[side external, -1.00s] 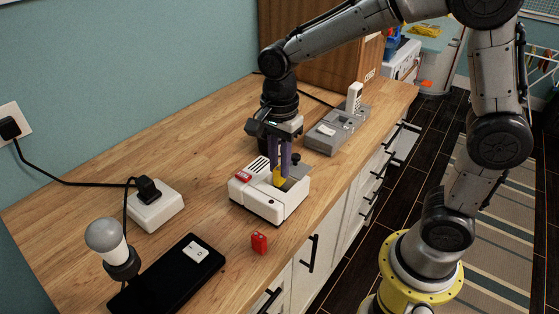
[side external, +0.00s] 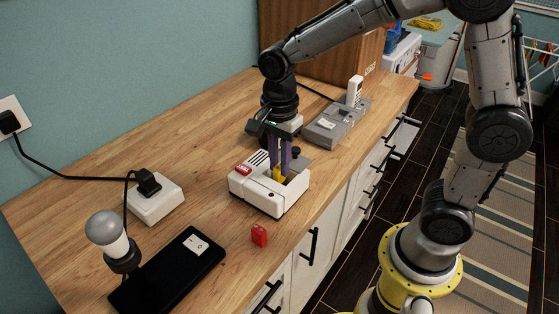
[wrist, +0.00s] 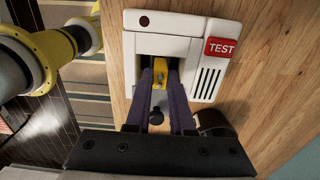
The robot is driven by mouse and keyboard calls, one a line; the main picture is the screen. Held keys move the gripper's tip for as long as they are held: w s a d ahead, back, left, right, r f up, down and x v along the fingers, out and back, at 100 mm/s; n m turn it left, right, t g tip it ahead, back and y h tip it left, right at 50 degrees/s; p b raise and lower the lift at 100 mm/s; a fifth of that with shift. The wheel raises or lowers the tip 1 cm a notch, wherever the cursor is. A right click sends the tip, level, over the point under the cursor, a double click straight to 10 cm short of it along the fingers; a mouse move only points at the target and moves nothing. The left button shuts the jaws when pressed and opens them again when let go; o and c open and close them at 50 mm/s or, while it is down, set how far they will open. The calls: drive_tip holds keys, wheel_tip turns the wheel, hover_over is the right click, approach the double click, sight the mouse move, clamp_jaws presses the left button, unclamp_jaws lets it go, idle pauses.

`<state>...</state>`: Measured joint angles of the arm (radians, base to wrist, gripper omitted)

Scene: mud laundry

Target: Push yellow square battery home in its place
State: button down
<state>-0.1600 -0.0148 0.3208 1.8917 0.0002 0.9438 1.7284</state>
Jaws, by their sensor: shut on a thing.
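The yellow square battery (side external: 279,174) sits between my fingers, low in the open slot of a white tester box (side external: 268,203). The wrist view shows it as a yellow block (wrist: 160,70) with a dark spot on top, in the grey-walled bay of the box (wrist: 190,22). My gripper (side external: 280,172) points down into the bay, its purple fingers on both sides of the battery. In the wrist view my gripper (wrist: 161,90) is shut on it. The battery's lower part and the bay floor are hidden, so I cannot tell how deeply it is seated.
A red battery (side external: 259,234) stands on the counter in front of the box. A grey device (side external: 337,124) is behind it. A black panel with a white switch (side external: 170,274), a bulb (side external: 106,232) and a white socket block (side external: 155,197) are at left. Bare wood surrounds the box.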

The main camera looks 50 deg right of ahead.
drive_tip(key=shift+f, duration=1.5)
idle(2.9)
drive_tip(key=c, duration=0.7)
unclamp_jaws()
drive_tip(key=c, duration=0.4)
drive_tip(key=shift+r, duration=0.1)
drive_tip(key=shift+r, duration=3.95)
